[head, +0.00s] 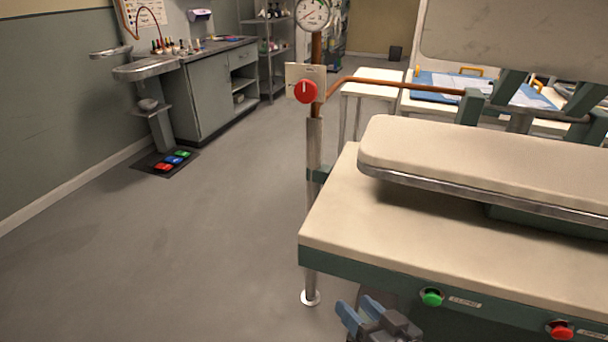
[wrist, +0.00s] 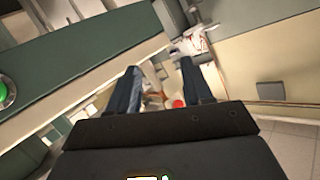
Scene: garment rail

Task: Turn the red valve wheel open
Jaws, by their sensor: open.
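The red valve wheel (head: 306,91) is a small round red knob on a pale plate (head: 292,72). The plate is mounted on a vertical pipe left of the press table in the head view. My gripper (head: 360,308) is at the bottom of the head view, in front of the table's front panel. It is low and well apart from the wheel. Its two blue fingers are spread and empty, and they also show in the wrist view (wrist: 158,72). A red round patch (wrist: 178,103) shows between them there; I cannot tell whether it is the wheel.
The cream press table (head: 335,225) fills the right, with a green button (head: 432,298) and a red button (head: 561,330) on its front. A pressure gauge (head: 313,13) tops the pipe. A copper pipe (head: 390,84) runs right.

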